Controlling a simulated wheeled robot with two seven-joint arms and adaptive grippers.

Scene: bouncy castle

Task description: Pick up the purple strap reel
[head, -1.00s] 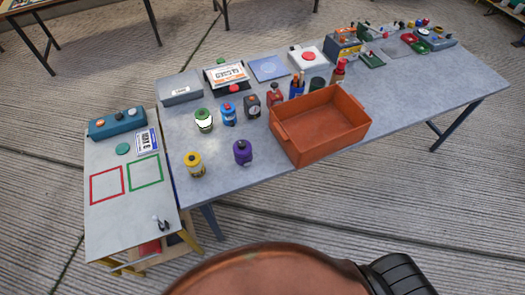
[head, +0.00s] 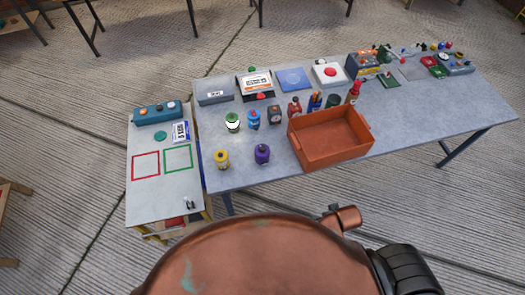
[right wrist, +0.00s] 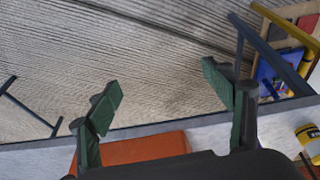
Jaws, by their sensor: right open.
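The purple strap reel (head: 262,154) stands on the grey table near its front edge, in the head view. It is between a yellow reel (head: 221,159) and the orange bin (head: 301,155). I cannot make it out in the right wrist view. My right gripper (right wrist: 162,98) shows in the right wrist view, with its green-padded fingers spread wide and nothing between them. Part of the orange bin (right wrist: 140,149) and a yellow reel (right wrist: 309,138) show below and to the right of the fingers. My left gripper is in neither view.
A white-and-green reel (head: 232,122), a blue reel (head: 253,119) and a dark box (head: 274,115) stand behind the purple reel. A lower side table (head: 150,205) with red and green outlined squares adjoins on the left. Bare tabletop surrounds the purple reel's front.

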